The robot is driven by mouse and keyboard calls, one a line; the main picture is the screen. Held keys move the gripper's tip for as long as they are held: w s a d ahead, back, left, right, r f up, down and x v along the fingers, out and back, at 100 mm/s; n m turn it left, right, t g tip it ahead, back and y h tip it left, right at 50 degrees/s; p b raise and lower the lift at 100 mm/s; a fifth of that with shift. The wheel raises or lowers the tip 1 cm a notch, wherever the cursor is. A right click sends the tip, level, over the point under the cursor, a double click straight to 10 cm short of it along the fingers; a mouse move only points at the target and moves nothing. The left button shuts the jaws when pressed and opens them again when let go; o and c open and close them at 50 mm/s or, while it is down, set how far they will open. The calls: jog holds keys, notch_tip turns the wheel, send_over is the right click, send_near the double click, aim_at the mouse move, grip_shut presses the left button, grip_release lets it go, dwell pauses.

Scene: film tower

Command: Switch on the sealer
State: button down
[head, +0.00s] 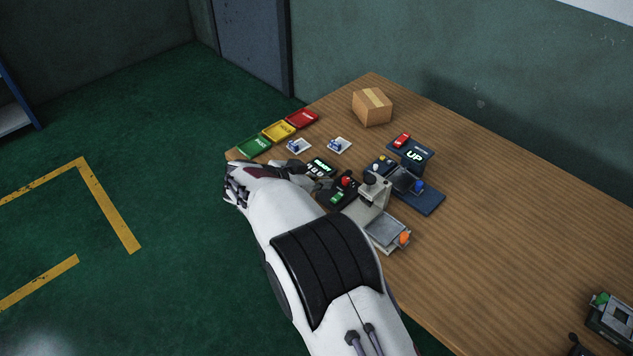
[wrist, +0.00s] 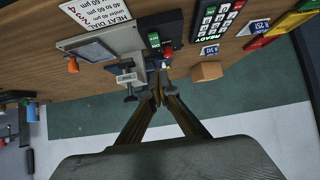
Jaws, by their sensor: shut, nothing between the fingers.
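The sealer (head: 385,228) stands on the table with a grey plate and an orange knob, and shows in the wrist view (wrist: 90,48). A black control box (head: 352,194) with a red knob (head: 346,181) and a green part (head: 337,197) is beside it. In the wrist view the box's green label (wrist: 154,40) and red part (wrist: 167,50) show. I cannot tell the switch position. My gripper (wrist: 158,88) is shut and empty, its fingertips just below the control box in the wrist view. Whether they touch it is unclear. In the head view my arm hides the fingertips.
A keypad (wrist: 217,15) reading READY is right of the control box in the wrist view. Green (head: 254,147), yellow (head: 279,131) and red (head: 302,118) trays line the far left edge. The table's right side is mostly clear.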

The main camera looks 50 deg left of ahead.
aim_at(339, 195)
jog(key=x, duration=0.5)
notch_tip(339, 195, down, 2)
jog(key=shift+w+f, duration=0.1)
jog(key=shift+w, duration=0.05)
jog(key=shift+w+f, duration=0.15)
jog(key=shift+f, duration=0.75)
jog(key=shift+w+f, duration=0.15)
jog(key=shift+f, duration=0.1)
jog(key=shift+w+r, duration=0.1)
jog(key=shift+w, duration=0.2)
jog(key=shift+w+r, duration=0.15)
jog(key=shift+w, duration=0.3)
